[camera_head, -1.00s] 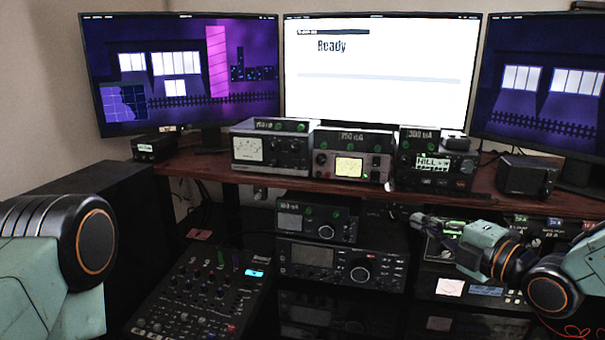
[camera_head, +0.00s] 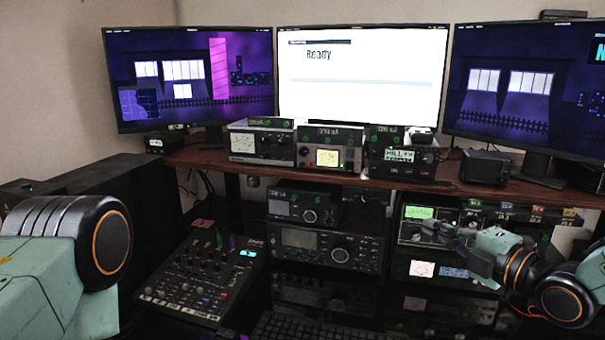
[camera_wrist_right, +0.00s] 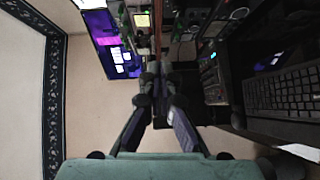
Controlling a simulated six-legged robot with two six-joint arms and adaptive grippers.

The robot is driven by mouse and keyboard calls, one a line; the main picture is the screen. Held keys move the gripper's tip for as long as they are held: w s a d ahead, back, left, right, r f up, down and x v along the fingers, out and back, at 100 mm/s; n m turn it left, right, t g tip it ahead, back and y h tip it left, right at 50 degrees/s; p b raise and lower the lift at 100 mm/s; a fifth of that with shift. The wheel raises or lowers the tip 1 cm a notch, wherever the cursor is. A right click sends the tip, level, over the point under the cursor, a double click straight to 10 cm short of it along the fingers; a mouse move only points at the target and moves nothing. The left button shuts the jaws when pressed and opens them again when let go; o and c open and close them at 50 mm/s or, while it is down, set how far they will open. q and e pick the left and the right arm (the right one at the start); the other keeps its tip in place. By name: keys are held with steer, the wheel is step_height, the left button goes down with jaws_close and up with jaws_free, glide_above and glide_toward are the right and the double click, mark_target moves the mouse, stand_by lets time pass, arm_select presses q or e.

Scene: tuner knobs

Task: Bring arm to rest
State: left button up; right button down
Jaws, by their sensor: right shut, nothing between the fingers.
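My right gripper (camera_head: 447,236) is at the right of the head view, in front of a radio unit with a lit green display (camera_head: 420,212). Its fingers point left and are shut with nothing between them. In the right wrist view the fingers (camera_wrist_right: 165,75) come together at their tips, clear of any object. My left arm shows at the lower left of the head view as a teal link with a round black and orange joint; the left gripper is out of the picture.
Three monitors (camera_head: 362,75) stand on a brown shelf (camera_head: 225,163) with several radio units. Below are a radio with a large knob (camera_head: 340,254), a mixer (camera_head: 198,280) and a keyboard (camera_head: 300,330). A small black box (camera_head: 484,167) sits at the shelf's right.

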steer(key=s+f+m+g+h, duration=0.2)
steer(key=s+f+m, duration=0.2)
steer(key=f+m, duration=0.3)
steer(key=s+a+f+m+g+h+b, duration=0.1)
steer(key=s+f+m, duration=0.4)
steer(key=f, duration=0.5)
steer(key=s+f+m+g+h+b, duration=0.1)
steer(key=s+f+m+g+h, duration=0.2)
steer(key=f+m, duration=0.5)
steer(key=shift+s+a+f+m+g, duration=0.15)
steer(key=shift+s+a+m+g, duration=0.05)
steer(key=shift+s+m+g, duration=0.25)
steer(key=shift+s+a+f+m+g, duration=0.15)
steer(key=shift+s+m+g, duration=0.2)
steer(key=shift+s+m, duration=0.1)
steer(key=s+f+g+b, duration=0.1)
steer(key=s+f+g, duration=0.1)
steer(key=s+f, duration=0.3)
steer(key=s+f+m+g+h+b, duration=0.1)
steer(key=s+f+g, duration=0.2)
steer(key=s, duration=0.9)
steer(key=s+f+g+h+b, duration=0.1)
steer(key=s+f+g, duration=0.1)
steer(key=s+f, duration=0.5)
steer(key=shift+s+f+m+g, duration=0.3)
steer(key=shift+s+m, duration=0.1)
steer(key=shift+s, duration=0.7)
steer(key=shift+a, duration=0.2)
